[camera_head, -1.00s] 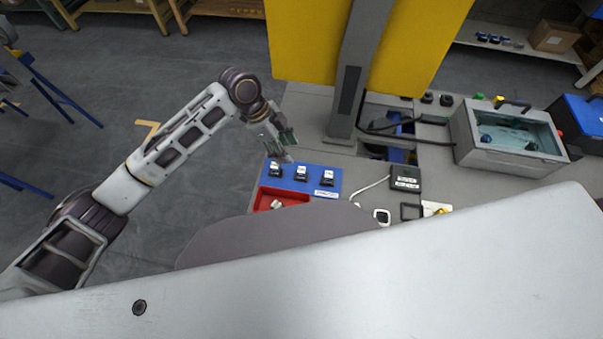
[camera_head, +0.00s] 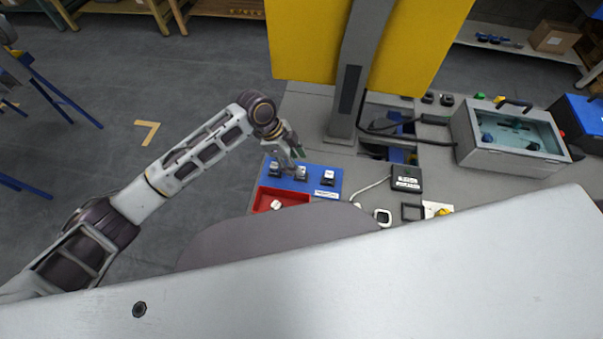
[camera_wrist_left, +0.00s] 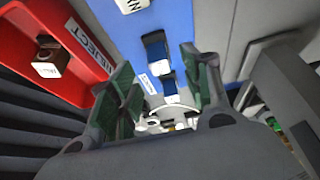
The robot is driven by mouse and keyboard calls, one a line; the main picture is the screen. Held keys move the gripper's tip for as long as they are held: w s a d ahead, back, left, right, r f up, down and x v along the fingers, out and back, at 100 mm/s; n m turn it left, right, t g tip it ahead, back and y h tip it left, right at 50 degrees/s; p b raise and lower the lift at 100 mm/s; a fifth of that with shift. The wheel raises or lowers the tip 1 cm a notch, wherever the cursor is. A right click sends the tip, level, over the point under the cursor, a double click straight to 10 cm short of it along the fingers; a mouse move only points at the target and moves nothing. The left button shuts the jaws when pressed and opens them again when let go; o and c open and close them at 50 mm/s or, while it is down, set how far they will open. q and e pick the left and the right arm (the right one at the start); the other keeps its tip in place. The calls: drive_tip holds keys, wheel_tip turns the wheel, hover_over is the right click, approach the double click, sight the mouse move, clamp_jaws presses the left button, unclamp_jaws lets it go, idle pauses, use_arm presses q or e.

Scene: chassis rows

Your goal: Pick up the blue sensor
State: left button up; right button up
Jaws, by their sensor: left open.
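A blue panel (camera_head: 312,188) on the bench carries three small dark blocks with white tops, in a row. My left gripper (camera_head: 293,162) is above the panel at the middle block (camera_head: 301,174). In the left wrist view, a dark block with a blue face (camera_wrist_left: 157,48) lies between the open fingers of my left gripper (camera_wrist_left: 156,60), which look apart from it. It may be the blue sensor. Another dark, blue and white block (camera_wrist_left: 171,88) shows lower between the fingers, and a white-topped block (camera_wrist_left: 132,5) at the top edge. My right gripper is not seen.
A red tray (camera_head: 262,202) with a small white-topped piece adjoins the panel; it reads REJECT in the wrist view. A grey post (camera_head: 349,90) stands behind. A dark labelled box (camera_head: 406,178) and a grey case (camera_head: 505,160) with blue items inside are to the right.

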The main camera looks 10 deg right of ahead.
use_arm(q)
drive_tip(key=shift+s+d+f, duration=0.1)
drive_tip(key=shift+d+f, duration=0.05)
drive_tip(key=shift+f, duration=0.3)
drive_tip(key=x, duration=0.2)
drive_tip(key=shift+s+d+f, duration=0.15)
drive_tip(key=shift+d+f, duration=0.1)
drive_tip(key=shift+f, duration=0.05)
drive_tip(key=shift+d+f+b, duration=0.2)
drive_tip(key=shift+f+b, duration=0.1)
drive_tip(key=shift+f, duration=0.35)
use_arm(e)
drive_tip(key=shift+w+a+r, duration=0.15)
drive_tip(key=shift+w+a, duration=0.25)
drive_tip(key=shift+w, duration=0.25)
use_arm(q)
drive_tip(key=shift+s, duration=0.1)
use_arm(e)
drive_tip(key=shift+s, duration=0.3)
use_arm(q)
drive_tip(key=shift+c, duration=1)
clamp_jaws()
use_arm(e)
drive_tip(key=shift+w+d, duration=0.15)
